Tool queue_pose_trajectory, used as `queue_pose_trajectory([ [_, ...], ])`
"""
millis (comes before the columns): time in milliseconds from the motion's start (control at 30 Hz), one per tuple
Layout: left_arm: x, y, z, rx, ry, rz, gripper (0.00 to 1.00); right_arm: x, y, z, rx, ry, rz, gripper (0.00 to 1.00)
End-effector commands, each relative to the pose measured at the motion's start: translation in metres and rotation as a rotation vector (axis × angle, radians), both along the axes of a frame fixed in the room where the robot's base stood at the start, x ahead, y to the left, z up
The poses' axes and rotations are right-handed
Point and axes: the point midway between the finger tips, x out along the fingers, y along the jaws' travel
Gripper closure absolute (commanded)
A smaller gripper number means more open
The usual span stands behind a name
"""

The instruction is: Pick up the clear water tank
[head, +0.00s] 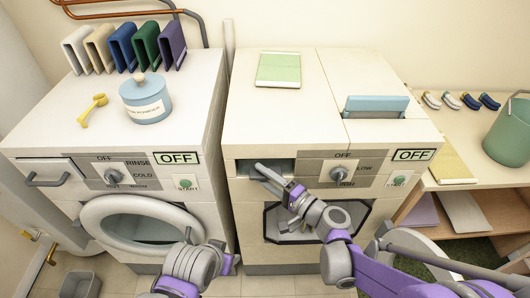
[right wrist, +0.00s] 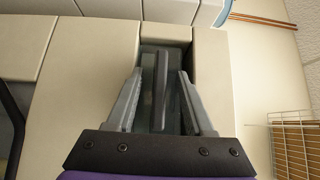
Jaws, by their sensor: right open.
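The clear water tank (head: 282,165) sits in the upper left slot of the right-hand machine's front and looks dark blue-grey. My right gripper (head: 262,172) is at that slot and hides part of the tank. In the right wrist view my right gripper (right wrist: 158,72) is open. Its two fingers stand either side of a dark upright bar on the tank (right wrist: 161,92), with gaps visible on both sides. My left gripper (head: 230,264) is low in front of the washer and shows only in part, so its jaws cannot be made out.
The right machine (head: 262,120) carries a green folded cloth (head: 278,69) and a blue item (head: 376,106).

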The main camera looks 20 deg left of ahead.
Motion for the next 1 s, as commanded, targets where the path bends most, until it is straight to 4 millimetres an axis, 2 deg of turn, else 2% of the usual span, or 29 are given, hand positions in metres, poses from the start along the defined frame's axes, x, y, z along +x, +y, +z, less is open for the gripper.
queue_pose_trajectory([
  [67, -0.0001, 0.0000, -0.0002, 0.000, 0.000, 0.000, 0.50, -0.0001, -0.0003, -0.0001, 0.000, 0.000, 0.000, 0.51],
  [333, 0.0000, 0.0000, -0.0001, 0.000, 0.000, 0.000, 0.50, -0.0002, -0.0004, -0.0001, 0.000, 0.000, 0.000, 1.00],
  [1000, 0.0000, 0.0000, -0.0001, 0.000, 0.000, 0.000, 0.50, -0.0004, -0.0005, -0.0001, 0.000, 0.000, 0.000, 1.00],
])
